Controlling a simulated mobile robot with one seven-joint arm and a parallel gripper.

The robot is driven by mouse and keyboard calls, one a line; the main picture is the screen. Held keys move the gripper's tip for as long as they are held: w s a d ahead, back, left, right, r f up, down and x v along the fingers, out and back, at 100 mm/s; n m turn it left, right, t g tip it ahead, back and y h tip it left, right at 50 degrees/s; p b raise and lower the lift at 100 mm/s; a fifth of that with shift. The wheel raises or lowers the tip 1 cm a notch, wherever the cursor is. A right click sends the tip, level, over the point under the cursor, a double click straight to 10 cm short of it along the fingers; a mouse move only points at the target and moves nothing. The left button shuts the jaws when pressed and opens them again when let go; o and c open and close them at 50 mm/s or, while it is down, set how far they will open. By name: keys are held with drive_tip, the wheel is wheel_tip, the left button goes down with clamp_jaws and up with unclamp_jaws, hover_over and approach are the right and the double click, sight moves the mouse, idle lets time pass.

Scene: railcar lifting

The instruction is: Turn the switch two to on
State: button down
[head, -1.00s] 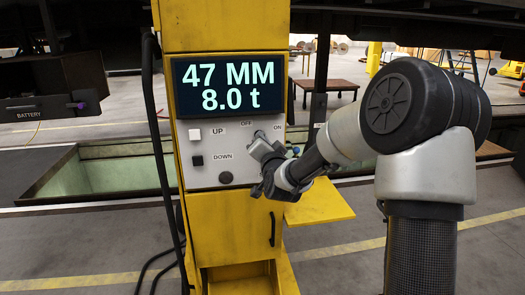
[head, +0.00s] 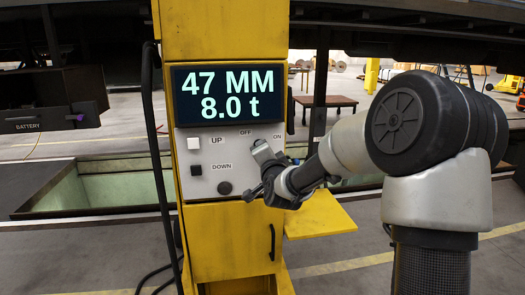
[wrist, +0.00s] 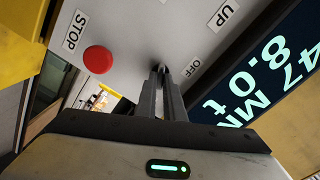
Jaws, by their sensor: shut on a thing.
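A yellow lifting column (head: 232,228) carries a light grey control panel (head: 205,180) below its screen. A rotary switch with OFF and ON labels sits at the panel's upper right; my gripper (head: 262,150) is in front of it and mostly hides it. In the wrist view, my gripper's two fingers (wrist: 164,80) are close together, with their tips at a small dark knob (wrist: 157,67) beside the OFF label (wrist: 193,67). The gripper is shut on this switch knob. The exact angle of the knob cannot be told.
The screen (head: 228,93) reads 47 MM and 8.0 t. A white UP button (head: 193,143), a black DOWN button (head: 196,170) and a dark round knob (head: 225,187) are on the panel. A red STOP button (wrist: 98,60) is near the fingers. A yellow shelf (head: 320,221) juts out at right.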

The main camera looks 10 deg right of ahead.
drive_tip(key=c, duration=1.9)
unclamp_jaws()
drive_tip(key=shift+o, duration=0.2)
drive_tip(key=s, duration=1.7)
drive_tip(key=shift+s, duration=0.25)
